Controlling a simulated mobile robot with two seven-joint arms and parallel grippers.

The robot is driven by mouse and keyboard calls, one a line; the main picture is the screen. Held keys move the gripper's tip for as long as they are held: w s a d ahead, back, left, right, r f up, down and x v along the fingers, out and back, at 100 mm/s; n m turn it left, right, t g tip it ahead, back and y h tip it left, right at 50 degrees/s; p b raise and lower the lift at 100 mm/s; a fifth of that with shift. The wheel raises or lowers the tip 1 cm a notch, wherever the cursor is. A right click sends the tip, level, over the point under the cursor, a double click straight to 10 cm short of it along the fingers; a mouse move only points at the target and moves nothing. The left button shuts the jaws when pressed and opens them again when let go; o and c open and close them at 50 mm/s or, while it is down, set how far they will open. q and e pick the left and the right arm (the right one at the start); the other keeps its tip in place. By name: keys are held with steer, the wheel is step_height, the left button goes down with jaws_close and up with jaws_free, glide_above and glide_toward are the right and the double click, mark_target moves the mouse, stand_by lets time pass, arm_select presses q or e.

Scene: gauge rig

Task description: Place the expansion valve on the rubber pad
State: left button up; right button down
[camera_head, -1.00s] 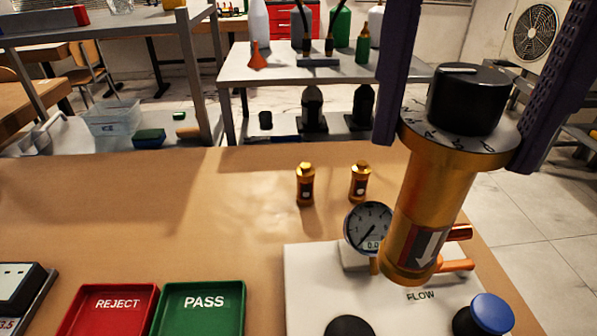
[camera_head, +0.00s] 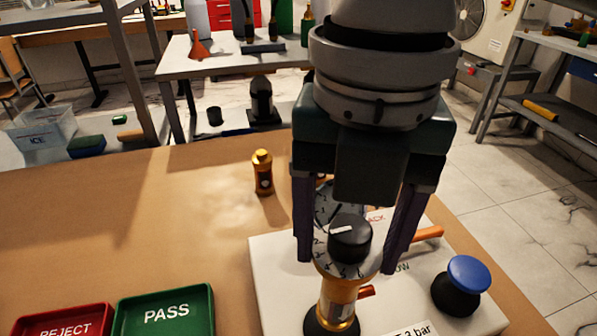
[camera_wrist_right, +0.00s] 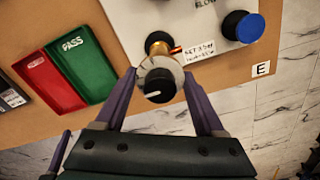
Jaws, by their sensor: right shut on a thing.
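The expansion valve (camera_head: 338,295) is a brass cylinder with a black knob and a numbered dial on top. My right gripper (camera_head: 346,264) is shut on its dial rim, one purple finger on each side. The valve is roughly upright, its lower end over the round black rubber pad (camera_head: 310,326) on the white rig plate (camera_head: 272,290). The pad's edge shows around the valve's foot; I cannot tell whether they touch. In the right wrist view, the valve (camera_wrist_right: 160,60) is between the fingers with the knob towards the camera. My left gripper is not in view.
A blue-topped button (camera_head: 467,275) stands right of the valve, and an orange handle (camera_head: 427,233) behind it. The gauge (camera_head: 326,204) is mostly hidden by my gripper. A small brass valve (camera_head: 262,174) stands behind the plate. Green PASS (camera_head: 165,311) and red REJECT trays are left.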

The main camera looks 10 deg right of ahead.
step_height(320, 180, down, 3)
steer(key=shift+b, duration=0.3)
steer(key=shift+f, duration=0.15)
jaws_free()
step_height(320, 180, up, 12)
steer(key=shift+f+p, duration=0.15)
steer(key=shift+p, duration=1.05)
steer(key=shift+r, duration=0.25)
